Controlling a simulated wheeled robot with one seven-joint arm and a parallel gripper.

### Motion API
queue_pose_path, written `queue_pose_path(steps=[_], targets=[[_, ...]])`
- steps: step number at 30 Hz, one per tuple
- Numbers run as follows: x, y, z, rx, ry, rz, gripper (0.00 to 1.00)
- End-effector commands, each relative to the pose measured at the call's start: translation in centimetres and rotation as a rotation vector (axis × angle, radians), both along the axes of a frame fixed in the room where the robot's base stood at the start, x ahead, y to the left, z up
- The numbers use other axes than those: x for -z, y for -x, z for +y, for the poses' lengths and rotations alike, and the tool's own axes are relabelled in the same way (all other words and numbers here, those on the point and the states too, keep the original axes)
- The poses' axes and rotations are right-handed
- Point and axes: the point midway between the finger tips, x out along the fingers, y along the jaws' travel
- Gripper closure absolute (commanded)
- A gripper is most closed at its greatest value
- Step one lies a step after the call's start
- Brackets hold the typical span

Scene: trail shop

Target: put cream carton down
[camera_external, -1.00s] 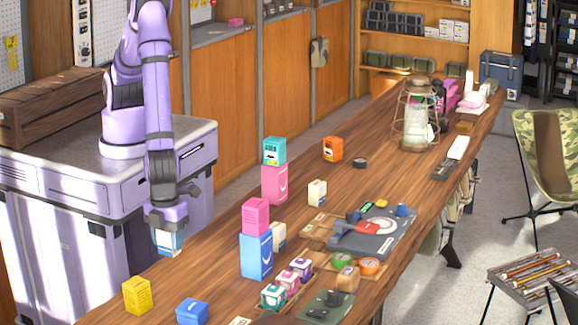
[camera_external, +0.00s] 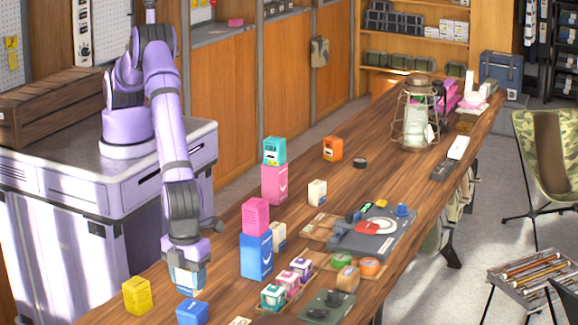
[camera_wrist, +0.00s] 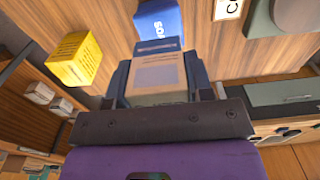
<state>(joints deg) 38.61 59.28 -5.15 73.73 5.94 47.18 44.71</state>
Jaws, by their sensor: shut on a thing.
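My gripper (camera_external: 187,268) is shut on the cream carton, which has a pale face and blue parts. In the wrist view the cream carton (camera_wrist: 158,78) sits between the two dark fingers. In the external view the gripper covers most of the held carton. It hangs over the near left part of the wooden table (camera_external: 235,222), just behind a blue carton (camera_external: 192,312) in the picture. I cannot tell whether its bottom touches the table. The blue carton also shows in the wrist view (camera_wrist: 158,18), close beyond the held carton.
A yellow carton (camera_external: 137,296) stands to the left, and it shows in the wrist view (camera_wrist: 75,59). A pink carton (camera_external: 255,217) is stacked on a tall blue box (camera_external: 256,256) to the right. Several small cartons and a grey board (camera_external: 372,240) lie farther right.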

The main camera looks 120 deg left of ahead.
Motion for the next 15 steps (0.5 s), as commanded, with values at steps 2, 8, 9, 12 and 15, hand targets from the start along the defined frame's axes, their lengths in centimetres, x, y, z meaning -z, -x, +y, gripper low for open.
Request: queue_pose_path(steps=[2,8,9,12,15], targets=[[0.2,-0.1,-0.1,0.000,-0.001,0.001,0.76],[2.4,-0.1,-0.1,0.001,-0.002,0.002,0.76],[2.9,-0.1,-0.1,0.001,-0.002,0.001,0.76],[3.5,-0.1,-0.1,0.001,0.000,-0.001,0.76],[3.5,-0.1,-0.1,0.001,0.000,-0.001,0.76]])
